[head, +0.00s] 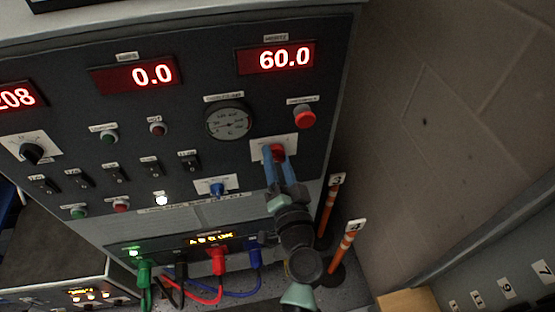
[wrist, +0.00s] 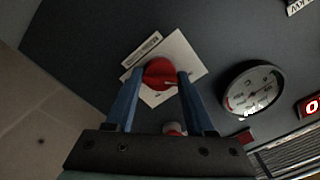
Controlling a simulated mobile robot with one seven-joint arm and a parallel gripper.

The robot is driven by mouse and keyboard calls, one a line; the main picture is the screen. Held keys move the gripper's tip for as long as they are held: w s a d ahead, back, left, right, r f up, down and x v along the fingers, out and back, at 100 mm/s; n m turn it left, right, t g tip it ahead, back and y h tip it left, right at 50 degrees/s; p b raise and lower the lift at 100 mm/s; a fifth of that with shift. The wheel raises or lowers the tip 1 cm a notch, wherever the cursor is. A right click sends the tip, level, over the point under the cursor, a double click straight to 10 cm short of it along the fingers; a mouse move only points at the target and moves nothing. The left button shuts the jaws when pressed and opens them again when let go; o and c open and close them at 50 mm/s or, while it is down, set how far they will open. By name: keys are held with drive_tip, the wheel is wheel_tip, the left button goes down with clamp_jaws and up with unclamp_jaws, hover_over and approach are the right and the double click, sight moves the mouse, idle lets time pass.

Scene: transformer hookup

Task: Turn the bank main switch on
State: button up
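A red round switch knob (wrist: 160,73) sits on a square white plate (wrist: 190,55) on the dark panel. In the head view the knob (head: 278,152) is on the panel's right side, below the round gauge and the red push button. The label beside the plate is too blurred to read. My gripper (head: 277,160) is at the knob with its two blue fingers. In the wrist view its fingertips (wrist: 160,76) lie on either side of the knob, very close to it. Whether they press on it is unclear. A small pale mark shows on the knob's right side.
A red push button (head: 304,117) is just above right, and a round gauge (head: 228,120) above left. A blue switch (head: 217,188) is below left. Plugged cables (head: 218,262) hang below. Orange-striped posts (head: 340,250) stand right, near a wall (head: 440,120).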

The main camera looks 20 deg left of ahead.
clamp_jaws()
drive_tip(key=shift+m, duration=0.4)
drive_tip(key=m, duration=0.4)
drive_tip(key=shift+b, duration=0.3)
drive_tip(key=m, duration=0.4)
drive_tip(key=m+p, duration=0.1)
drive_tip(key=m, duration=0.4)
drive_tip(key=shift+m+p, duration=0.65)
drive_tip(key=shift+m, duration=1.35)
